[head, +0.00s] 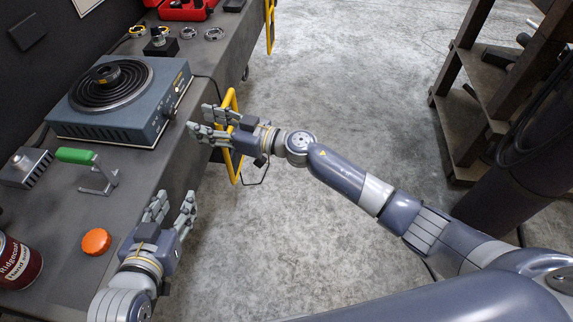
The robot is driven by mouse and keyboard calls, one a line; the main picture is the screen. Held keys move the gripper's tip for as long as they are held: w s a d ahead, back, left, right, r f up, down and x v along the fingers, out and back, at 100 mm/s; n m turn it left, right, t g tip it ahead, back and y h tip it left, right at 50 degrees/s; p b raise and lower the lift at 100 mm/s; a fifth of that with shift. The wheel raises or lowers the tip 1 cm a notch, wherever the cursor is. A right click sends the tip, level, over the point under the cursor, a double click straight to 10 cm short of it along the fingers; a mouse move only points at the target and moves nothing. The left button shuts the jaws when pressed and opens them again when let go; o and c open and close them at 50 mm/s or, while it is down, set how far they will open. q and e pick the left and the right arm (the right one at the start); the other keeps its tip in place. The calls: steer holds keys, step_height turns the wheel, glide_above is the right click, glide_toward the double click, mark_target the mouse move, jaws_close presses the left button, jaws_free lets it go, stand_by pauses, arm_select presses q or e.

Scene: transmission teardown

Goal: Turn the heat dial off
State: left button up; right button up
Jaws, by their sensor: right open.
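The blue-grey hotplate (88,118) stands on the bench at the upper left, with a black coil burner (110,84) and a dark ring-shaped part on it. Its front panel (176,97) faces right. A small dark knob, apparently the heat dial (169,112), shows on that panel near the lower corner; its setting is too small to read. My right gripper (206,122) is open, its fingers pointing left at the panel, a short gap from the dial. My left gripper (172,208) is open and empty over the bench edge, below the hotplate.
A green-handled clamp (90,165), an orange round cap (96,241), a finned metal block (26,167) and a red can (17,262) are on the bench. A yellow rail (236,168) stands off the bench edge by my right gripper.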

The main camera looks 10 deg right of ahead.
steer(key=s+d+f+m+t+h+p, duration=0.2)
steer(key=d+f+h+p, duration=0.7)
steer(key=d+f, duration=0.9)
steer(key=shift+s+d+f+m+t+h+p, duration=0.25)
steer(key=shift+s+m+p, duration=0.8)
steer(key=shift+m, duration=1.35)
steer(key=shift+a+r, duration=0.1)
